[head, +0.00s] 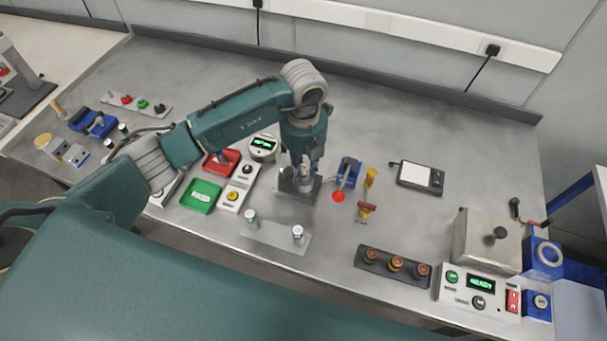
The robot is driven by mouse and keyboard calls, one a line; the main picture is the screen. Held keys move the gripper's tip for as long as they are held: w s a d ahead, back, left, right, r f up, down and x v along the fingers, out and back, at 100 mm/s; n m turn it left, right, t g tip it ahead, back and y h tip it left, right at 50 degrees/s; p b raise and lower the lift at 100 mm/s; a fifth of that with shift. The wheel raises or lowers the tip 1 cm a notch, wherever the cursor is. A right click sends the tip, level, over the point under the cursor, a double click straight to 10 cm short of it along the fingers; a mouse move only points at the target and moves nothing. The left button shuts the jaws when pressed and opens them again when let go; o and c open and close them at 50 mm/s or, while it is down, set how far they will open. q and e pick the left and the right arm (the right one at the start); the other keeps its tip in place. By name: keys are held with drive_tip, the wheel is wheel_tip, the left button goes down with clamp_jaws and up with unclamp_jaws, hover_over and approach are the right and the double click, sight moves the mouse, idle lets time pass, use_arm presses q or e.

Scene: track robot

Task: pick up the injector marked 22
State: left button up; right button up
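No marking 22 can be read at this size, so I cannot tell which thing is the injector marked 22. Two small upright pieces with light tops stand at the ends of a flat grey plate (274,238): one with a green band (250,216), one with a blue band (298,233). A dark rack (366,263) holds several orange-brown and black pieces. My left gripper (303,183) points down over a small grey fixture (284,188), behind the plate. Its fingers are small and partly merge with the fixture, so their opening and any held item are unclear. My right gripper is not in view.
A blue lever device (348,172) with a red knob stands just right of my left gripper. Green (201,196) and red (212,163) trays lie left. A scale (420,177), a metal box (486,240) and a READY panel (456,288) stand right. The bench's back is clear.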

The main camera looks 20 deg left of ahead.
use_arm(q)
clamp_jaws()
